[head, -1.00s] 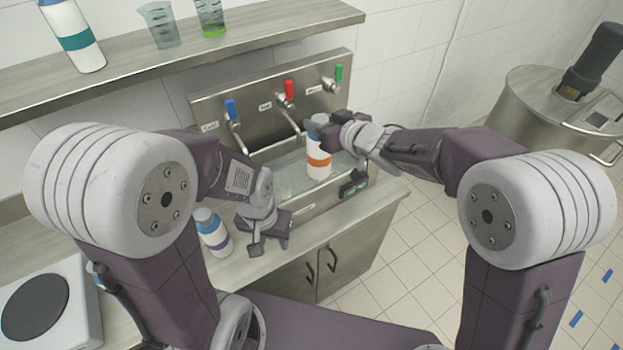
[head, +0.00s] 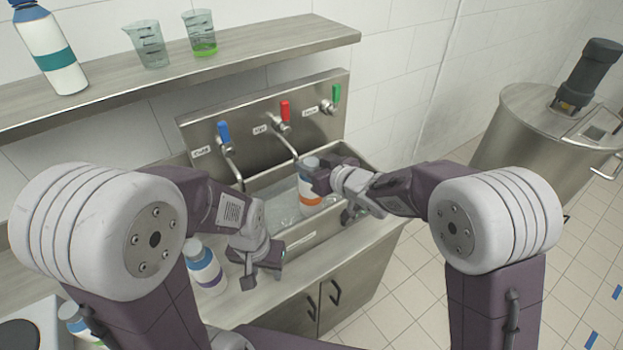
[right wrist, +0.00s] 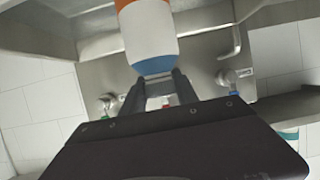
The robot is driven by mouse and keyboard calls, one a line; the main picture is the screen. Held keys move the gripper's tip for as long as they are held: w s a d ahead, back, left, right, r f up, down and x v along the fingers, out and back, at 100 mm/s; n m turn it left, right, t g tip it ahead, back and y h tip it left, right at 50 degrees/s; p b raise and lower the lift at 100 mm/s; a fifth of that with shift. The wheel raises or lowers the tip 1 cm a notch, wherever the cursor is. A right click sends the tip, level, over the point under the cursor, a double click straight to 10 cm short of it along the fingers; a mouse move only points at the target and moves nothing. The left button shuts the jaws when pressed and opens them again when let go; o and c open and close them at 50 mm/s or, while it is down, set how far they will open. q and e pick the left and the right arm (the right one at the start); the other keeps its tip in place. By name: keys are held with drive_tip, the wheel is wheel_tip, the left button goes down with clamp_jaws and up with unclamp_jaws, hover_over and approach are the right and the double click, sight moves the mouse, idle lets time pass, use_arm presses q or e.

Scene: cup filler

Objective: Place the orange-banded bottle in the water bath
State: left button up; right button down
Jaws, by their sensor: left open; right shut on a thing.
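The orange-banded bottle (head: 309,186) is white with a blue cap and stands upright over the steel basin (head: 283,207) that is the water bath, its lower end within the basin's outline. My right gripper (head: 322,175) is shut on it near the top. In the right wrist view the bottle (right wrist: 147,35) sits between the fingers (right wrist: 160,88), its blue end toward them. Whether its base touches the basin floor cannot be told.
Three taps with blue (head: 223,131), red (head: 285,110) and green (head: 336,93) handles stand behind the basin. A shelf (head: 250,54) above holds a teal-banded bottle (head: 50,50) and two beakers (head: 148,45). A large steel vessel (head: 535,135) stands at right.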

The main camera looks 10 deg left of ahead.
wheel_tip(320, 180, down, 3)
drive_tip(key=shift+f, duration=0.2)
drive_tip(key=shift+s+f+b, duration=0.1)
drive_tip(key=shift+f+b, duration=0.05)
drive_tip(key=shift+b, duration=0.25)
drive_tip(key=c, duration=0.9)
unclamp_jaws()
drive_tip(key=shift+d, duration=0.1)
drive_tip(key=v, duration=1.2)
drive_tip(key=shift+s, duration=0.1)
